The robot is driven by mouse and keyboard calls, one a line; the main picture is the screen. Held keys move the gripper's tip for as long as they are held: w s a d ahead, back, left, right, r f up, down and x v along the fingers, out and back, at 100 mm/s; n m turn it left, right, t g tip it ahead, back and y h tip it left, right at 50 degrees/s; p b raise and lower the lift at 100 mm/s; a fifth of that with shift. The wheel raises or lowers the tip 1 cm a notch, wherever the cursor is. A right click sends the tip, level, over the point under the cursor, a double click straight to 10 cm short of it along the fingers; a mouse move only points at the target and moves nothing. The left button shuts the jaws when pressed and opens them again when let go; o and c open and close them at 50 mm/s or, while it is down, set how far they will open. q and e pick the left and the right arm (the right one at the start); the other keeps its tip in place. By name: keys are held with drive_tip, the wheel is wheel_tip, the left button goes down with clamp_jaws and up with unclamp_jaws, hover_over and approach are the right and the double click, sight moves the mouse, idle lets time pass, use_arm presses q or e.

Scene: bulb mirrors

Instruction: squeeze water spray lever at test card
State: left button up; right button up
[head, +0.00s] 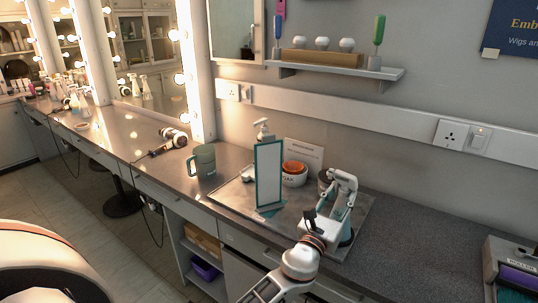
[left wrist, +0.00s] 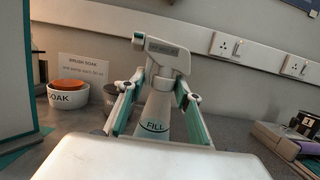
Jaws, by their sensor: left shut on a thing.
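The test card (head: 268,172) is a tall white panel with a teal frame, upright on a teal foot. Its edge shows at the far left of the left wrist view (left wrist: 12,75). The water spray (left wrist: 162,58) has a white and teal head and a clear body marked FILL. It stands upright right of the card, its nozzle pointing left toward it. My left gripper (left wrist: 158,92) is shut on the water spray, one finger on each side just below the head. Its fingers partly hide the lever, so I cannot tell how far it is pressed. My right gripper is not in view.
A stack of bowls marked SOAK (head: 294,176) and a pump bottle (head: 263,130) stand behind the card. The grey counter (head: 430,238) right of the spray is mostly clear.

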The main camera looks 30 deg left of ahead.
use_arm(q)
drive_tip(key=shift+d, duration=0.15)
idle(0.8)
drive_tip(key=o, duration=0.3)
idle(0.3)
drive_tip(key=shift+o, duration=0.8)
drive_tip(key=shift+a, duration=0.25)
